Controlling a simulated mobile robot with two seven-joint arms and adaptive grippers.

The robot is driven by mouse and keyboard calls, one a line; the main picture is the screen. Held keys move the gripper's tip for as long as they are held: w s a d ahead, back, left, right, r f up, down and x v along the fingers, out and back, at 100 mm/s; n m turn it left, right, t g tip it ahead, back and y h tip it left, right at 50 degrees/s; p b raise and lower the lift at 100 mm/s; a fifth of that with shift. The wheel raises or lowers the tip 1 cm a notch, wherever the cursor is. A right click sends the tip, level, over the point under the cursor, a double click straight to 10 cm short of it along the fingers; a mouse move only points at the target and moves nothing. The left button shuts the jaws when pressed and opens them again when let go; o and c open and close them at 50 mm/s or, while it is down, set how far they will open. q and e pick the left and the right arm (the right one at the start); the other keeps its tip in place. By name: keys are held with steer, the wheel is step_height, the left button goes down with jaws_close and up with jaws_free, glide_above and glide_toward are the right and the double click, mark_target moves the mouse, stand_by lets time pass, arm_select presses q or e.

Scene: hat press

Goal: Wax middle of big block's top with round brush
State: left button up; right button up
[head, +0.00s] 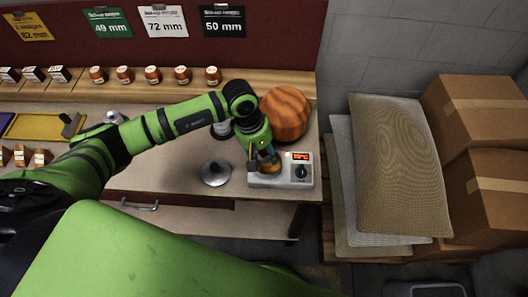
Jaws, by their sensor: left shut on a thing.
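The big block (288,113) is a rounded wooden dome with orange-brown grain, at the back right of the bench. My left gripper (264,158) points down just in front of it, over the left part of a grey heater unit (266,181). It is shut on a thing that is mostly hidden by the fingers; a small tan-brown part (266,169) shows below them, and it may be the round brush. I cannot tell whether it touches the unit. My right gripper is not in view.
The heater unit has a red display (301,156) and a dark knob. A round metal lid (216,172) with a black knob lies left of it. A yellow tray (40,125) is far left. Small wooden blocks line the back shelf. Sacks (402,165) and cartons (475,112) stand right.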

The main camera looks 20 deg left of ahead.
arm_select(q)
steer(key=shift+s+f+b, duration=0.15)
steer(key=shift+f+b, duration=0.05)
steer(key=shift+b, duration=0.2)
stand_by(1.4)
steer(key=shift+p+v, duration=0.45)
steer(key=shift+v, duration=0.35)
steer(key=shift+w+d+r+p, duration=0.1)
steer(key=shift+r+p, duration=0.45)
steer(key=shift+r, duration=0.7)
steer(key=shift+w+d+r+p, duration=0.1)
steer(key=shift+r+p, duration=0.4)
steer(key=shift+r, duration=1.1)
